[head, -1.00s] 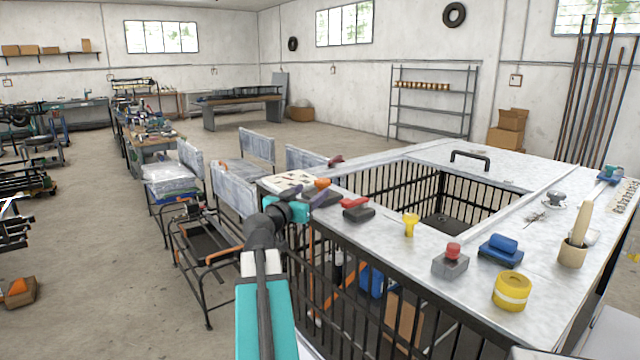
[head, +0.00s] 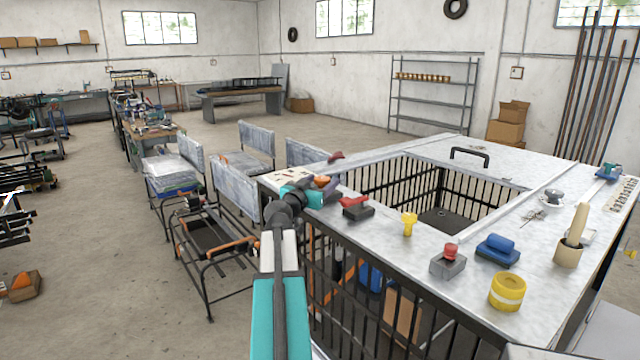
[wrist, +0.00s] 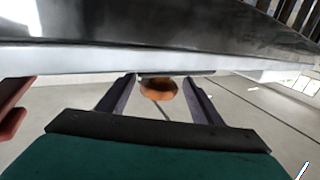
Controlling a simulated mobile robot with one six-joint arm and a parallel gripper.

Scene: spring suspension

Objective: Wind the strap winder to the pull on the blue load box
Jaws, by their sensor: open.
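An orange knob (head: 321,181), which looks like the handle of the strap winder, is at the left front edge of the grey bench top (head: 400,227). My gripper (head: 325,188) is at this knob; its fingers partly cover the winder. In the wrist view my gripper (wrist: 160,92) is open, with the orange knob (wrist: 157,89) between and just beyond its fingertips; I cannot tell whether they touch it. The blue load box (head: 371,277) is low behind the black bars under the bench top, partly hidden, with an orange strap-like strip near it.
A red-handled dark device (head: 356,206) stands right of my gripper. Yellow knob (head: 409,224), red button box (head: 449,260), blue device (head: 498,250) and yellow tape roll (head: 507,291) line the bench top. An opening edged by bars lies behind. Chairs (head: 232,190) stand left.

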